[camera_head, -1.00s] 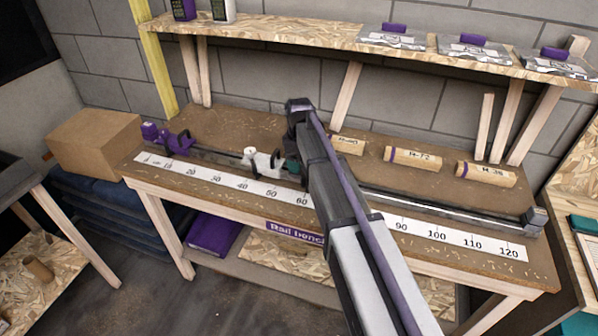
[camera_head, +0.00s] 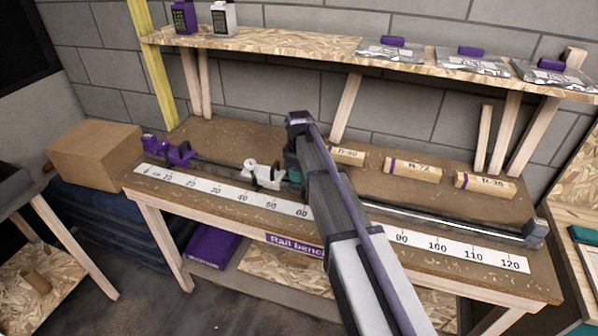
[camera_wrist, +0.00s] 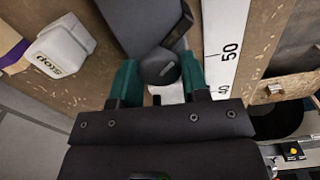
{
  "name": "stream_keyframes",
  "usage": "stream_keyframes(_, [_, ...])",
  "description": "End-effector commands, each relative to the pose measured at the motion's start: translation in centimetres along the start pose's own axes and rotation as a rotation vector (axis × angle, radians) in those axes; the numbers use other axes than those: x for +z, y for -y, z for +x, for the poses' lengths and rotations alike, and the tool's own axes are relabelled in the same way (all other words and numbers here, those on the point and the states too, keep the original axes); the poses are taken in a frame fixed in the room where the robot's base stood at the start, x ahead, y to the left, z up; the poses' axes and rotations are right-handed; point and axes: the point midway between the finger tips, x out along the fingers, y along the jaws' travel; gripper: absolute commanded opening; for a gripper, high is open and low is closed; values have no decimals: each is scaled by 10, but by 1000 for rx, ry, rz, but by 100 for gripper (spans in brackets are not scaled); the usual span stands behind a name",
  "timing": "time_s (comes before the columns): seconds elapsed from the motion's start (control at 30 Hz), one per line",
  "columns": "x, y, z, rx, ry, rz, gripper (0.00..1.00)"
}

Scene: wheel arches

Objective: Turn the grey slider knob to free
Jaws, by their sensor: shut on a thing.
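My gripper (camera_wrist: 158,80) has its teal fingers on either side of a dark round knob (camera_wrist: 160,68) in the wrist view and is shut on it. The knob sits at the end of a dark grey body (camera_wrist: 140,20). In the head view, my gripper (camera_head: 293,173) is low over the bench rail near the 60 mark, and my arm hides the knob there. A whitish slider (camera_head: 263,174) stands on the rail just left of it. A pale block marked "stop" (camera_wrist: 62,48) lies left of the knob in the wrist view. The knob's setting cannot be read.
The numbered scale (camera_head: 215,187) runs along the bench, also in the wrist view (camera_wrist: 226,45). A purple slider (camera_head: 180,154) stands at the rail's left. Wooden cylinders (camera_head: 412,168) lie behind the rail. A cardboard box (camera_head: 95,155) is at the left, and a shelf (camera_head: 300,42) hangs above.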

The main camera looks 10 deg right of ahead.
Motion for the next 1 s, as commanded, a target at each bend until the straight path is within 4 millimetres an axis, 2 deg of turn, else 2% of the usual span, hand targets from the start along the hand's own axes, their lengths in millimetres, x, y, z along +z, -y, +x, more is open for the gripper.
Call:
stream_keyframes(0.27, [0,0,0,0,0,121,18])
stream_keyframes(0.7, [0,0,0,0,0,467,18])
stream_keyframes(1.0, [0,0,0,0,0,636,18])
